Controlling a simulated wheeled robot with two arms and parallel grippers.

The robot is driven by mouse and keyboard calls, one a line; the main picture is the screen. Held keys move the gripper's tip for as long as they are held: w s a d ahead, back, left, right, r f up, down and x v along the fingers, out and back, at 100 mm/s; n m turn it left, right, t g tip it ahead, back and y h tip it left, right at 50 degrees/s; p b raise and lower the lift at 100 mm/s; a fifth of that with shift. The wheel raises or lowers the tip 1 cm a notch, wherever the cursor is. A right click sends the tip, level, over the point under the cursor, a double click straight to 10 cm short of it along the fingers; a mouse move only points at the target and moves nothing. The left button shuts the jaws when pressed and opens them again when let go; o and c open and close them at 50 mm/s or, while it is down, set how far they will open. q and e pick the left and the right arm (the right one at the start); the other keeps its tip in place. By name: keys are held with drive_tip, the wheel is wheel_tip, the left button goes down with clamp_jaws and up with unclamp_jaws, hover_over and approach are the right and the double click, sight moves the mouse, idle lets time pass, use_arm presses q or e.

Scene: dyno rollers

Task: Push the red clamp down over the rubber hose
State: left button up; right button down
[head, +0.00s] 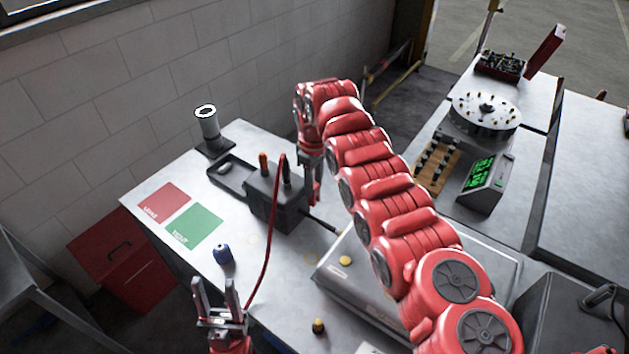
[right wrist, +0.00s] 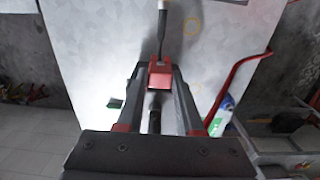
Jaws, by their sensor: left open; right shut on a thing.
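My right gripper (head: 314,195) is beside the right side of a dark box-shaped fixture (head: 262,205). In the right wrist view its fingers (right wrist: 160,85) are closed on a small red block (right wrist: 160,75), which looks like the red clamp. A dark rod with a pale end (right wrist: 162,22) lies in line with the block, just beyond it. A black cylindrical part (right wrist: 154,110) shows between the fingers; I cannot tell whether it is the rubber hose. A thin red line (head: 268,235) runs from the fixture toward my left gripper (head: 231,292), which is open and empty at the table's front.
A red mat (head: 164,202) and a green mat (head: 194,227) lie left of the fixture. A blue part (head: 223,253) stands before them.

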sight(314, 206)
drive_tip(key=shift+w+f, duration=0.1)
drive_tip(key=shift+f, duration=1.05)
drive_tip(key=shift+f+b, duration=0.45)
drive_tip(key=shift+f, duration=1)
drive_tip(key=shift+f+b, duration=1.8)
drive_tip(key=shift+f, duration=0.2)
drive_tip(key=shift+f+b, duration=0.2)
drive_tip(key=shift+b, duration=0.15)
drive_tip(key=shift+c, duration=2.3)
unclamp_jaws()
